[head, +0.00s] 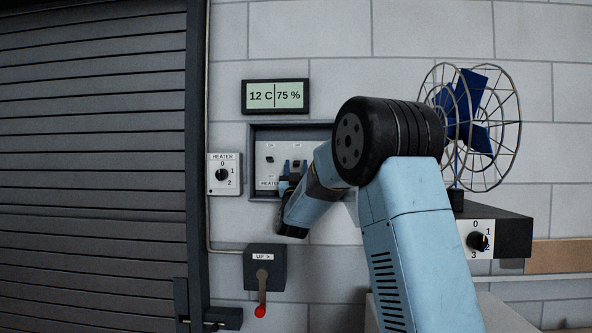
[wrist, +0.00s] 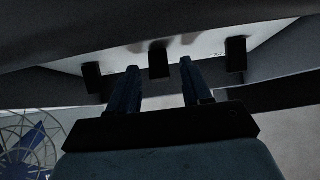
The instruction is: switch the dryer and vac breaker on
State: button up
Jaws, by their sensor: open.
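The breaker panel (head: 263,172) is a pale plate in a dark recessed box on the wall. Its left breaker, labelled HEATER, has a black lever (head: 270,159) near the ON mark. The labels further right are hidden behind my arm, so I cannot tell which breaker is dryer and vac. In the wrist view three black levers show: a left one (wrist: 92,77), a middle one (wrist: 158,60) and a right one (wrist: 236,54). My gripper (wrist: 159,82) is open, its blue fingers on either side of the middle lever in the picture; contact cannot be told. It also shows at the panel (head: 294,165).
A heater dial (head: 222,174) is left of the panel, a display (head: 275,96) above it. Below hangs a red-ended lever box (head: 265,268). A caged fan (head: 470,127) and its dial box (head: 511,233) stand right. A roller shutter (head: 95,170) fills the left.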

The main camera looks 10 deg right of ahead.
jog(key=shift+c, duration=0.2)
grip_shut()
jog(key=shift+r, duration=0.1)
jog(key=shift+s+a+r+g+y, duration=0.1)
jog(key=shift+s+r+g+y, duration=0.15)
jog(key=shift+g, duration=0.35)
jog(key=shift+r+g+y, duration=0.15)
jog(key=shift+r+g, duration=0.15)
jog(key=shift+g, duration=0.3)
jog(key=shift+r+g+y, duration=0.35)
jog(key=shift+r+g, duration=0.1)
jog(key=shift+g, duration=0.6)
jog(key=shift+r+g+y, duration=0.35)
jog(key=shift+r+g, duration=0.05)
jog(key=shift+g, duration=0.65)
jog(key=shift+w, duration=0.1)
jog(key=shift+o, duration=0.2)
grip_release()
